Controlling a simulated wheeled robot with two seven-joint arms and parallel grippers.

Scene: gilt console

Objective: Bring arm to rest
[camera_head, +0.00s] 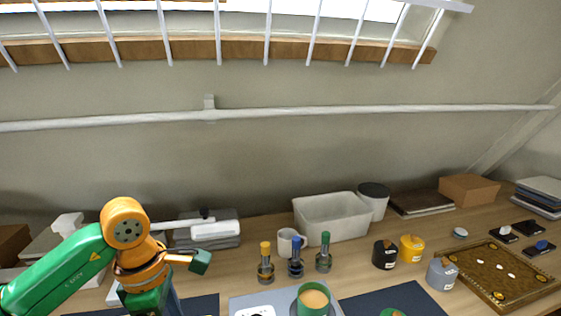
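My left arm, green with orange joints, comes in from the left edge, bends at an orange joint and runs down past the bottom edge. Its gripper fingers do not show, so I cannot see whether they hold anything. A green cup (313,308) with tan contents stands on a grey tray (242,302) at the bottom centre.
A whitish bin (330,220) and a dark-lidded canister (373,203) stand against the wall. Black (384,258), yellow (411,250) and grey (441,275) jars stand right of centre. An ornate brown tray (492,292) lies at right. A dark mat (368,304) lies in front.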

